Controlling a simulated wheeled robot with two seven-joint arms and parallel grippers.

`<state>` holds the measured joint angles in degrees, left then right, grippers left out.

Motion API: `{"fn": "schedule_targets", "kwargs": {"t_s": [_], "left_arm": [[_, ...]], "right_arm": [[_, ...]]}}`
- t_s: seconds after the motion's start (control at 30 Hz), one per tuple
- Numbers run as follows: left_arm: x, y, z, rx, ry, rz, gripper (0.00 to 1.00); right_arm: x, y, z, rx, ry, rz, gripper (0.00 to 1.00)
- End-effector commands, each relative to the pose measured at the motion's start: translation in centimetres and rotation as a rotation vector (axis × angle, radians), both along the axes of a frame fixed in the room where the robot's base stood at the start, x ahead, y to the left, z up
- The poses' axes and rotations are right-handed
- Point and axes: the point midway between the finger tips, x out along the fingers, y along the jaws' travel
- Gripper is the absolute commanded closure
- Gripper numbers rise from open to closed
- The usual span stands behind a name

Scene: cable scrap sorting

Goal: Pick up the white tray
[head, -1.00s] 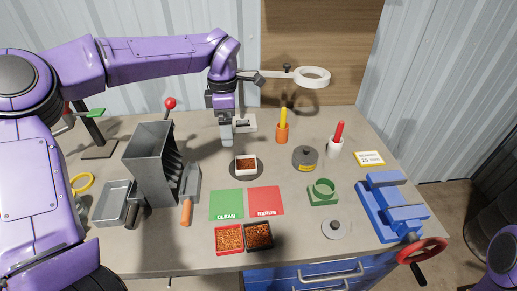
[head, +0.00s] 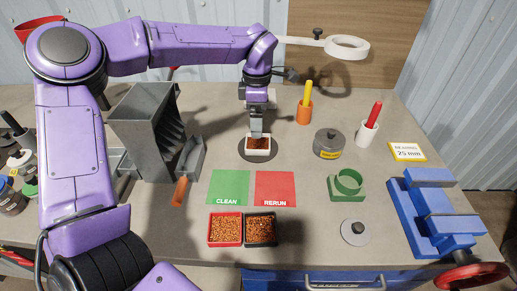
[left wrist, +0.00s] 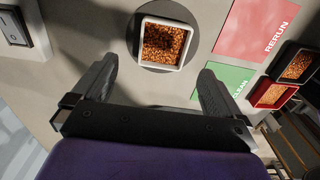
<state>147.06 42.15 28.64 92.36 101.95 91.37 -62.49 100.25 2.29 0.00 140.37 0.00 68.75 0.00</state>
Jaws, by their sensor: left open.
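The white tray (head: 258,152) is a small square tray holding copper-coloured granules. It sits on a dark round plate (head: 243,150) near the middle of the bench. The left wrist view shows the tray (left wrist: 187,59) ahead of the fingers, a little right of centre. My left gripper (head: 257,134) is above the tray and hides part of its far side in the head view. In the left wrist view the left gripper (left wrist: 157,80) is open, with its two fingers apart and nothing between them. My right gripper is not in view.
Green CLEAN (head: 228,187) and red RERUN (head: 275,188) mats lie in front of the tray. Red (head: 225,229) and black (head: 261,229) granule trays stand nearer. A grey chute (head: 150,130) and a scoop (head: 188,168) are left. A lidded pot (head: 328,143) stands right.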

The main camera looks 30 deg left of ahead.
Motion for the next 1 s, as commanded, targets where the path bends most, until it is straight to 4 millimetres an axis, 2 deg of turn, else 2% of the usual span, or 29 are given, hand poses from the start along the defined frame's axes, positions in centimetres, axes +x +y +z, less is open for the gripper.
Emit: {"fn": "schedule_targets", "kwargs": {"t_s": [0.1, 0.27, 0.43, 0.53, 0.73, 0.77, 0.9, 0.97, 1.0], "left_arm": [[-0.1, 0.0, -1.9, 0.000, 0.002, 0.001, 0.00], [-0.2, -0.2, -3.8, 0.001, 0.003, -0.001, 0.00], [-0.4, -0.4, -6.9, 0.000, 0.004, 0.001, 0.00], [-0.4, -0.4, -7.7, -0.001, 0.001, 0.001, 0.00], [-0.3, -0.4, -7.9, -0.001, -0.001, 0.001, 0.00], [-0.3, -0.4, -7.9, -0.001, -0.001, 0.001, 0.06], [-0.3, -0.4, -7.9, -0.001, -0.001, 0.001, 0.52], [-0.3, -0.4, -7.8, -0.001, -0.001, 0.001, 0.56], [-0.3, -0.4, -7.8, 0.000, -0.001, 0.001, 0.61]], "right_arm": [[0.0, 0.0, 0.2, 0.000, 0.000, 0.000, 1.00], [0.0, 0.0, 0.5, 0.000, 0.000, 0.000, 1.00], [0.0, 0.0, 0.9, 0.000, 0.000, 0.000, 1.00], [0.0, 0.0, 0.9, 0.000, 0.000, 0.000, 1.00], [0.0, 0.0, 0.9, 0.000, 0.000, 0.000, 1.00], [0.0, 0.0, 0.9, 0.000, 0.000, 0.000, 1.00], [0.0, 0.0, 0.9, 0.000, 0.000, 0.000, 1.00], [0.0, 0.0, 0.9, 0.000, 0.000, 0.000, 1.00], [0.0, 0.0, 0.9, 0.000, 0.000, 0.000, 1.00]]}}
